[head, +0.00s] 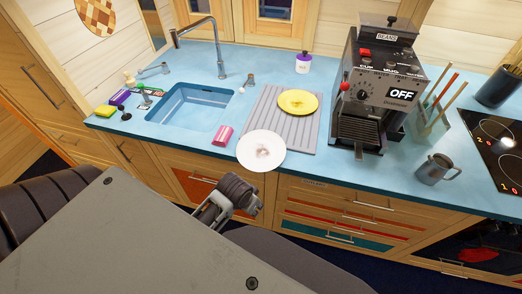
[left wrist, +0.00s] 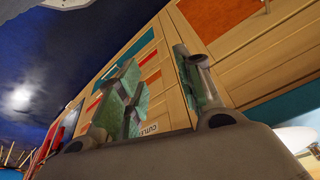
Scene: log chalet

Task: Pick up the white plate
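The white plate (head: 261,150) lies at the counter's front edge, partly over the left side of a grey ribbed drying mat, with a brownish smudge in its middle. A white rounded shape at the right edge of the left wrist view (left wrist: 298,138) may be this plate. My left gripper (head: 210,213) is in front of the cabinets, below the plate and apart from it. In the left wrist view, its two fingers (left wrist: 160,88) stand apart with nothing between them. My right gripper is not in view.
A yellow plate (head: 298,102) lies on the drying mat (head: 302,133). A pink packet (head: 222,135) and the sink (head: 190,105) are left of the white plate. A coffee machine (head: 380,85) stands to the right. Drawers (head: 345,215) with handles face the gripper.

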